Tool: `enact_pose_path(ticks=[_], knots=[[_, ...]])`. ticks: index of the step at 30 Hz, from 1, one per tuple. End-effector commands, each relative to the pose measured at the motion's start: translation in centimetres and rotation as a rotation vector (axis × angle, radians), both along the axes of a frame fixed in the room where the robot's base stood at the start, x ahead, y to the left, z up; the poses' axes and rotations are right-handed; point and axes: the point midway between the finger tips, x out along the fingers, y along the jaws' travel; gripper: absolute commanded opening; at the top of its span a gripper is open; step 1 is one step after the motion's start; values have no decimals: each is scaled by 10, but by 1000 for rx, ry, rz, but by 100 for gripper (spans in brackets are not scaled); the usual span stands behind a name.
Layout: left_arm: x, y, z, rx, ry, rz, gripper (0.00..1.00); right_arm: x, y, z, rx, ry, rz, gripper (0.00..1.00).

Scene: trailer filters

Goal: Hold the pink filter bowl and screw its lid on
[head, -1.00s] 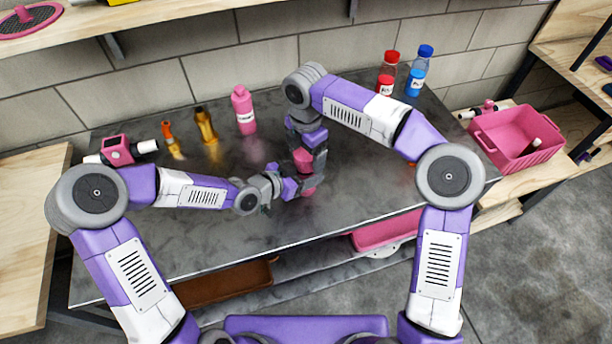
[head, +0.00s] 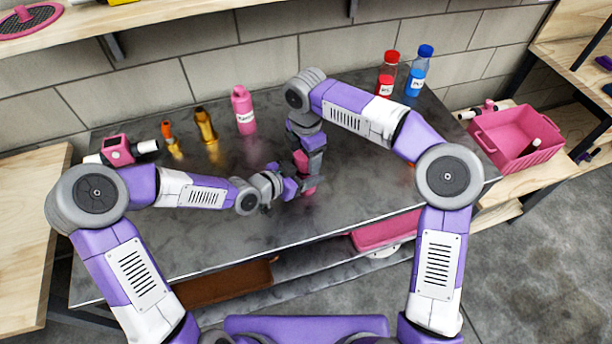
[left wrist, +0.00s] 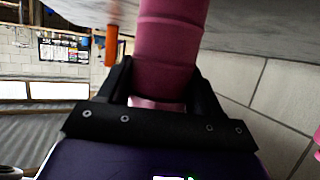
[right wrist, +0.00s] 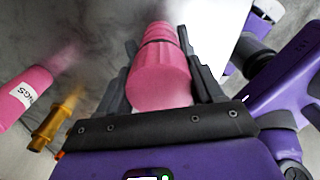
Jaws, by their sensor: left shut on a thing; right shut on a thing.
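The pink filter bowl (head: 308,190) stands on the metal bench, low in front of my grippers; its ridged pink side also fills the top of the left wrist view (left wrist: 168,45). My left gripper (head: 292,187) is shut around the bowl from the left. The pink lid (right wrist: 160,78) sits at the top of the bowl, in line with it, with a dark band between them. My right gripper (head: 303,152) comes from above and is shut on the lid. I cannot tell how tightly the lid is seated.
A pink labelled bottle (head: 243,110), a brass fitting (head: 205,126) and an orange-topped fitting (head: 170,138) stand behind left. A pink-and-white housing (head: 118,150) is at far left. Red (head: 387,75) and blue (head: 419,72) bottles stand at back right. A pink crate (head: 517,140) is beyond the bench's right end.

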Motion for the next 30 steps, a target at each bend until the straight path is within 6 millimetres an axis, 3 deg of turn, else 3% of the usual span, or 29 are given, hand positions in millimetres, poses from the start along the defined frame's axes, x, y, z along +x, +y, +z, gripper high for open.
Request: enact_pose_path(ticks=[6, 9, 18, 19, 21, 24, 30], knots=[[0, 0, 0, 0, 0, 1, 0, 0, 0, 1, -2, -2, -336, 30], [0, 0, 0, 0, 0, 1, 0, 0, 0, 0, -1, -3, -419, 30], [0, 0, 0, 0, 0, 1, 0, 0, 0, 0, 1, -2, -442, 30], [0, 0, 0, 0, 0, 1, 0, 1, 0, 0, 1, -2, -441, 70], [0, 0, 0, 0, 0, 1, 0, 0, 0, 0, 0, -2, -441, 80], [0, 0, 0, 0, 0, 1, 0, 0, 0, 0, 0, -1, -440, 92], [0, 0, 0, 0, 0, 0, 0, 0, 0, 0, 0, -1, -439, 92]])
